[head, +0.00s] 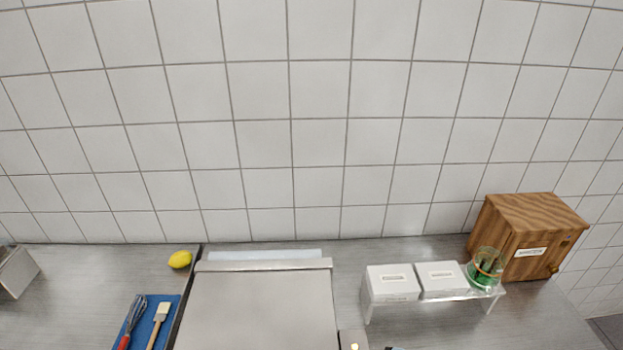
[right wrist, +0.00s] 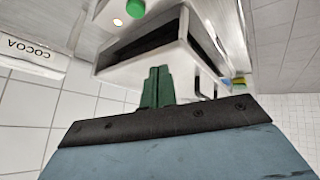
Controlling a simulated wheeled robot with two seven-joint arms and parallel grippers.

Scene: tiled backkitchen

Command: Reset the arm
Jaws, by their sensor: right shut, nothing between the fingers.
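My right gripper (right wrist: 157,72) shows in the right wrist view, with its two green fingers together and nothing between them. Its dark mount and blue-grey body fill the lower part of that view. The fingers point toward a white and metal box-like unit (right wrist: 140,58) with a dark slot; I cannot tell whether they touch it. No gripper can be made out in the head view. My left gripper is in neither view.
A cocoa label (right wrist: 28,50) appears upside down.

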